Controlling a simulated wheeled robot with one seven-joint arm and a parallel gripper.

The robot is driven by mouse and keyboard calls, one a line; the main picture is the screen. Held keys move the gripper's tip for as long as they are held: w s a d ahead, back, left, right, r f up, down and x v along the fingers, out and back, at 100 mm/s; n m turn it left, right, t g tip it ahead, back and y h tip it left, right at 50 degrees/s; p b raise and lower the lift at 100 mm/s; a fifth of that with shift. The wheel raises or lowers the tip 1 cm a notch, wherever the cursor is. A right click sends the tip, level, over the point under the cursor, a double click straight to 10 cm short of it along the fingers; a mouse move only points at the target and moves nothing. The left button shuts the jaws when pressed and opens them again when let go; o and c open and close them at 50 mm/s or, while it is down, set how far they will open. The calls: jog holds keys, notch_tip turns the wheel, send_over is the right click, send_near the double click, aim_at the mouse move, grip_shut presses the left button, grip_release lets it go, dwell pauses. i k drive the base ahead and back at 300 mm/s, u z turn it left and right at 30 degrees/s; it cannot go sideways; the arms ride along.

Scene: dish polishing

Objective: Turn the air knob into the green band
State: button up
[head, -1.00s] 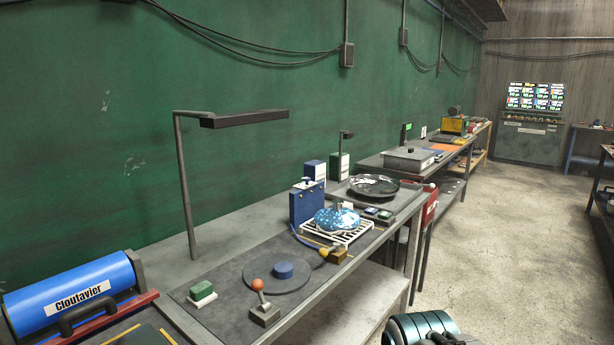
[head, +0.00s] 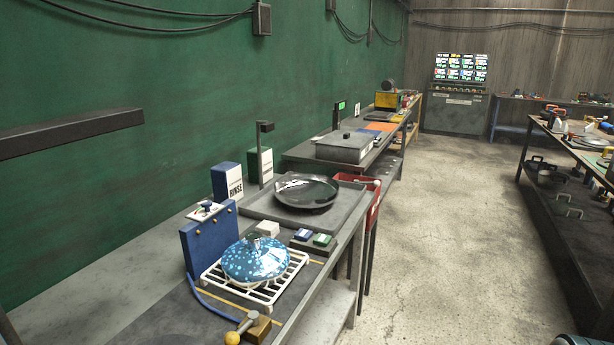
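A blue box (head: 209,247) stands upright on the bench at the lower left. On its top is a pale plate with a small blue knob (head: 206,206); I take this to be the air knob. A green band cannot be made out at this size. A blue hose runs from the box to a brass block with a yellow ball-ended lever (head: 240,331). My gripper is not in view; only a sliver of my arm shows at the lower right corner, well away from the box.
A blue speckled lid (head: 255,260) sits on a white rack (head: 291,273) beside the box. Behind it are a dark pan (head: 306,193) on a grey tray and small blue and green blocks. A lamp bar (head: 70,133) overhangs at left. The floor (head: 440,240) to the right is clear.

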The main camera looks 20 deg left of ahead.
aim_at(206, 205)
jog(key=u, duration=0.15)
jog(key=i, duration=1.15)
jog(key=u, duration=1.35)
jog(key=i, duration=0.6)
jog(key=u, duration=0.65)
